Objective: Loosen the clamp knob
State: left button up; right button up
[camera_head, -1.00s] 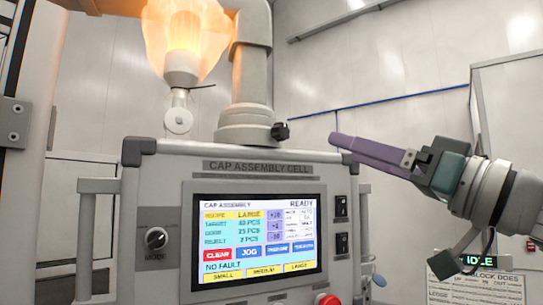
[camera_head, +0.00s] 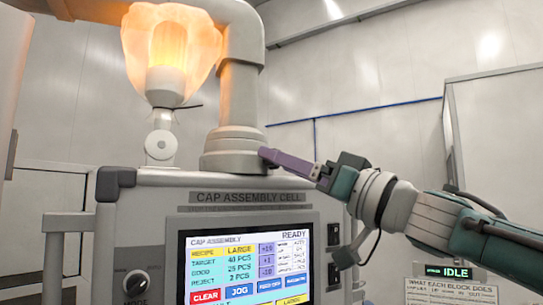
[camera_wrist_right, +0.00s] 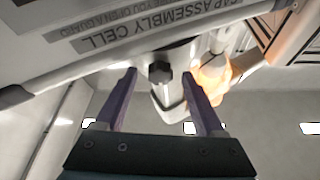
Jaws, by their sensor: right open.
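The clamp knob (camera_wrist_right: 160,73) is a small dark lobed knob at the foot of the grey column (camera_head: 238,105) on top of the machine. In the right wrist view it shows between the two purple fingertips, nearer the machine than they are; contact cannot be told. In the head view the fingers hide it or nearly so. My right gripper (camera_head: 266,154) comes in from the right, its fingers pointing left at the column's base. It is open and empty; it also shows in the right wrist view (camera_wrist_right: 158,70). My left gripper is not in view.
The machine's control panel (camera_head: 183,230) with its lit screen (camera_head: 248,262) lies below the arm. A grey handle (camera_head: 75,222) stands out at the machine's left side.

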jog(key=shift+w+a, duration=0.1)
jog(key=shift+c, duration=0.3)
grip_shut()
